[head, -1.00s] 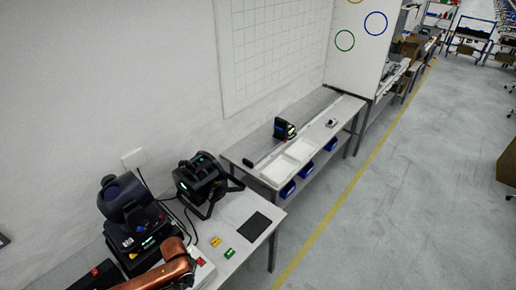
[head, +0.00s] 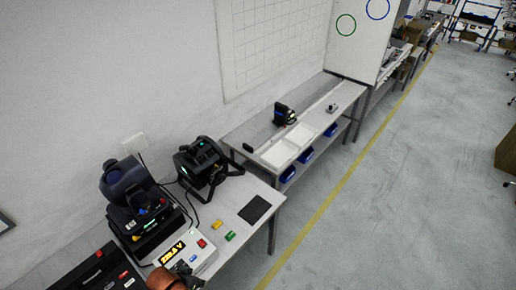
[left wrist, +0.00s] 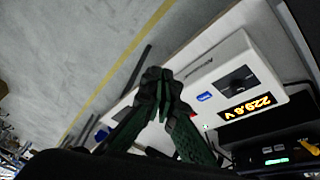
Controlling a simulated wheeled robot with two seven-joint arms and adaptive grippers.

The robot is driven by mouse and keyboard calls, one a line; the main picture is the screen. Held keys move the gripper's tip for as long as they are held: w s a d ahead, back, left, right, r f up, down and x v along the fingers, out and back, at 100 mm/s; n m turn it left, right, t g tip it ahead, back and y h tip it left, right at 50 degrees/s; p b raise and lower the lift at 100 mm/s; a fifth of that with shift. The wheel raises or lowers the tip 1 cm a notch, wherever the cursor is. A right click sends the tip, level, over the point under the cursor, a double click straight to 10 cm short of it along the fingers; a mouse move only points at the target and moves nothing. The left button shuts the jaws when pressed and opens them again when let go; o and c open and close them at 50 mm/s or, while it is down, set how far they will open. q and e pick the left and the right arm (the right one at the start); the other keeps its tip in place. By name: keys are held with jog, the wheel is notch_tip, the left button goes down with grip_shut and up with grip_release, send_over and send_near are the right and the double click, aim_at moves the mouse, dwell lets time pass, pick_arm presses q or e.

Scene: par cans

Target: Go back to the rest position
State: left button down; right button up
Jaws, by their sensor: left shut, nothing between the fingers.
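My left gripper (left wrist: 160,82) shows in the left wrist view with its dark fingers together and nothing between them. It appears above the bench edge, beside the white meter box (left wrist: 235,85) with a lit orange display. In the head view only a copper-coloured part of my arm shows at the bottom edge, below the same box (head: 186,254). A dark par can (head: 128,183) stands on a black base at the left of the bench, and a second black par can (head: 200,165) stands behind the box. My right gripper is in neither view.
The near bench (head: 232,203) also holds a black pad (head: 254,209), a yellow block (head: 217,225), a green block (head: 230,236) and a black case (head: 98,272). A second bench with white trays (head: 280,153) stands beyond. The floor (head: 400,210) to the right is clear.

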pick_arm(q)
jog(key=s+a+r+n+y, duration=0.2)
jog(key=s+a+n+y, duration=0.1)
jog(key=s+a, duration=1)
notch_tip(320, 180, down, 39)
jog(key=d+m+g+b, duration=0.1)
jog(key=b, duration=0.9)
jog(key=s+f+b, duration=0.4)
jog(key=s+f, duration=0.6)
jog(key=f, duration=0.3)
jog(key=s+f+g+b, duration=0.1)
jog(key=s+f+b, duration=0.3)
jog(key=s+f, duration=0.6)
notch_tip(320, 180, down, 4)
jog(key=shift+f+m+g, duration=0.25)
jog(key=shift+m+g, duration=0.05)
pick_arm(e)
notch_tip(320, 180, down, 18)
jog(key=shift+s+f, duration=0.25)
pick_arm(q)
jog(key=shift+s, duration=0.1)
